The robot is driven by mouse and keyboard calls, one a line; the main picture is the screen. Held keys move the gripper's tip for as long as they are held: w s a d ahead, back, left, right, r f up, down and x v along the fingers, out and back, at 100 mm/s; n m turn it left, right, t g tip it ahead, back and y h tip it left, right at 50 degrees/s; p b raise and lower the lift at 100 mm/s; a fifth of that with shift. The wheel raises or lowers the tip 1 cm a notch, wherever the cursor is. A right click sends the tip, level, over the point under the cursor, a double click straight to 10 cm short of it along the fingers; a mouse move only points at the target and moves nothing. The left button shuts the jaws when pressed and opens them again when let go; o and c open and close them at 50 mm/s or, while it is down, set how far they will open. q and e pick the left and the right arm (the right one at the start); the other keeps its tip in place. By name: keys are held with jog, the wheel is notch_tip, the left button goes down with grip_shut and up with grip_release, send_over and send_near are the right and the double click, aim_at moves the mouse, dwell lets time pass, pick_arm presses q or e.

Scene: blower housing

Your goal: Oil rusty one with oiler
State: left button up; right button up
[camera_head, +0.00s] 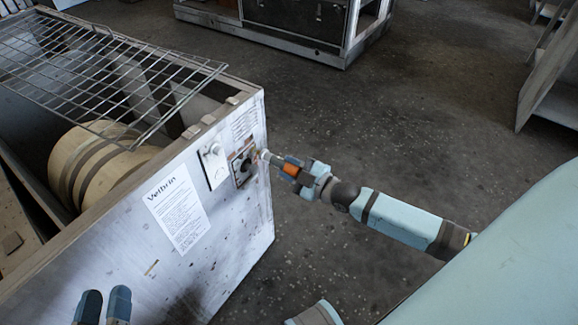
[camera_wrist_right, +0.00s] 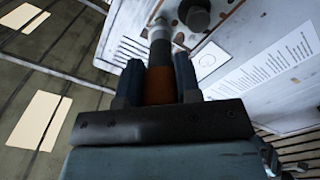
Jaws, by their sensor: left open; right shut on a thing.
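The oiler (camera_head: 291,168) has an orange band and a grey tip. My right gripper (camera_head: 300,172) is shut on it and points it at the front wall of the blower housing. The rusty plate (camera_head: 242,163), brown-edged with a dark round part, is on that wall near its right end. The oiler's tip is at or very near the plate's right edge; I cannot tell whether they touch. In the right wrist view the oiler (camera_wrist_right: 158,85) sits between the fingers, its tip beside a dark knob (camera_wrist_right: 195,14). My left gripper (camera_head: 103,306) is open at the bottom left, its fingers apart.
A cleaner white plate (camera_head: 213,166) is left of the rusty one, and a Velbrin label (camera_head: 178,208) is further left. A wire grille (camera_head: 95,70) covers part of the open housing, above a tan drum (camera_head: 95,165).

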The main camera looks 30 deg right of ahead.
jog(key=p+v, duration=0.3)
jog(key=v, duration=0.3)
jog(key=shift+s, duration=0.35)
jog(key=shift+d, duration=0.15)
dwell(2.1)
